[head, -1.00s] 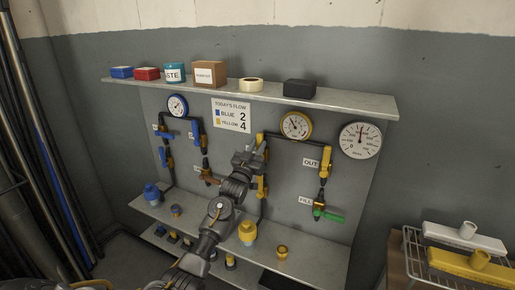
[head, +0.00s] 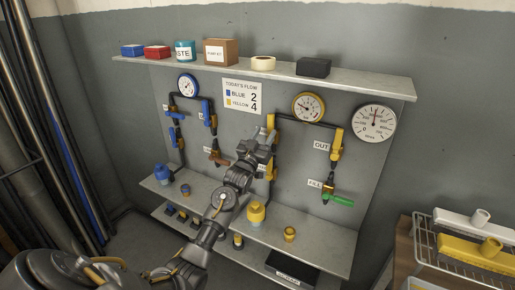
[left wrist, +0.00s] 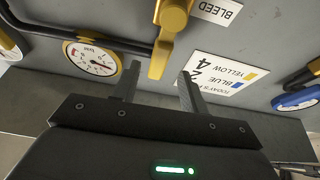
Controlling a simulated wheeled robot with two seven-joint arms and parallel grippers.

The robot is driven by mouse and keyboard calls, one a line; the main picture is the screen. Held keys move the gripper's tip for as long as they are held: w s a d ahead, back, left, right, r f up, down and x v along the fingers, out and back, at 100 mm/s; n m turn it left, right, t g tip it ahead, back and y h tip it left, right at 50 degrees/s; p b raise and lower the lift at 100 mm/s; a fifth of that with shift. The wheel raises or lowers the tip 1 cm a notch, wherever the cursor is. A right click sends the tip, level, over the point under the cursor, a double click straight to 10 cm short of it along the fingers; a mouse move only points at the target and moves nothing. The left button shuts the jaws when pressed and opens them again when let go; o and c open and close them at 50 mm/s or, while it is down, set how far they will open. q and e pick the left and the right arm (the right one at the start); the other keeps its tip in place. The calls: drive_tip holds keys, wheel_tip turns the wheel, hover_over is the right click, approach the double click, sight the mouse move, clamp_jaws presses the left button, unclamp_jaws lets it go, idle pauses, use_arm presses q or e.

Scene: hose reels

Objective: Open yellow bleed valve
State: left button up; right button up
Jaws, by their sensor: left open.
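The yellow valve lever (left wrist: 160,55) hangs near the BLEED label (left wrist: 216,10) in the left wrist view, which sees the panel upside down. My left gripper (left wrist: 158,72) is open, with one finger on each side of the lever's end; I cannot tell whether either touches it. In the head view my left gripper (head: 268,138) is at the yellow line's left pipe. It hides part of that pipe's valves; a yellow piece (head: 272,170) shows below it. My right gripper is not in view.
A yellow-rimmed gauge (head: 308,106) and the flow sign (head: 241,96) are close to the gripper. A shelf (head: 350,85) with boxes juts out above. A yellow pot (head: 256,214) stands on the lower ledge. A green lever (head: 338,200) is at right.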

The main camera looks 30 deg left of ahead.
use_arm(q)
drive_tip(key=b+v, duration=0.2)
drive_tip(key=v, duration=0.5)
drive_tip(key=shift+s+f, duration=0.15)
drive_tip(key=shift+s, duration=0.1)
